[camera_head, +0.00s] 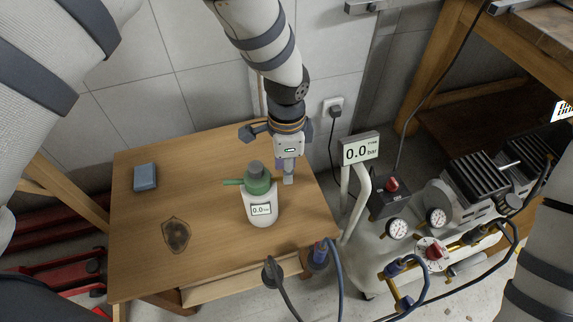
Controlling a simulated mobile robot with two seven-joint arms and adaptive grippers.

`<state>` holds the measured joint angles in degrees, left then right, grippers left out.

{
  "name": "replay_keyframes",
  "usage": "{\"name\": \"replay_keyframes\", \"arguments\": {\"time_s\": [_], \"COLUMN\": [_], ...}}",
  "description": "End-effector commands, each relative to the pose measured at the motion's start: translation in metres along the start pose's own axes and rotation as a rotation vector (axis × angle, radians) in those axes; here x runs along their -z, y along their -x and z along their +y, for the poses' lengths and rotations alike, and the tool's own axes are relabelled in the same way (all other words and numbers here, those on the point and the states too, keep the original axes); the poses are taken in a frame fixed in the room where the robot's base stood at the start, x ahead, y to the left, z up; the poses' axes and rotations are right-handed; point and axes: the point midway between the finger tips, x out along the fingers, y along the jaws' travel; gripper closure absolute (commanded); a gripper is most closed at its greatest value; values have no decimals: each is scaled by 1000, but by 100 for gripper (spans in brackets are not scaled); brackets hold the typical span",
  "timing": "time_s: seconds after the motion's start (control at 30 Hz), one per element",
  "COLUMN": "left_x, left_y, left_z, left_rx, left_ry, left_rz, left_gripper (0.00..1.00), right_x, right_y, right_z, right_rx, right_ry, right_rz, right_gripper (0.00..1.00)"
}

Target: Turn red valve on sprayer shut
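The sprayer (262,207), a pale bottle with a green top and a small 0.0 display, stands upright on the wooden table. A green spout or lever sticks out to its left. I see no red valve on it; its far side is hidden. My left gripper (288,179) points down just right of and behind the green top. I see it nearly edge-on, so its finger gap does not show. Whether it touches the sprayer is unclear. My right gripper is out of view.
A blue-grey block (145,177) and a dark shield-shaped mark lie on the left of the table (205,240). A 0.0 bar display (359,149) stands right of the table. The compressor (480,180), gauges and hoses fill the right. Hose ends hang at the front edge.

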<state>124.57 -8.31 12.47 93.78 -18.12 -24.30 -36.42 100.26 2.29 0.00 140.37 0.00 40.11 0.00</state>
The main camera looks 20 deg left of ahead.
Motion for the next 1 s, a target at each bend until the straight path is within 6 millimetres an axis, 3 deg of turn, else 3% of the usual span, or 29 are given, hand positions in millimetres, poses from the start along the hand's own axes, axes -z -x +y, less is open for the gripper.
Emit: {"name": "replay_keyframes", "arguments": {"time_s": [0.17,0.2,0.23,0.57,0.67,0.9,1.0], "left_x": [0,0,0,0,0,0,0], "left_y": [0,0,0,3,20,86,105], "left_z": [0,0,0,0,-1,-1,0], "left_rx": [-1,-1,-1,0,2,2,2], "left_ry": [0,0,0,0,0,1,1], "left_rz": [0,0,0,0,1,3,2], "left_gripper": [100,71,67,67,67,67,67], "right_x": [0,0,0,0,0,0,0], "right_y": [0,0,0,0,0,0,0], "right_z": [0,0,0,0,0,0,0], "right_rx": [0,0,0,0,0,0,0], "right_ry": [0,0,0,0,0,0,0], "right_rz": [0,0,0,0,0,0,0], "right_gripper": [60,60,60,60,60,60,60]}}
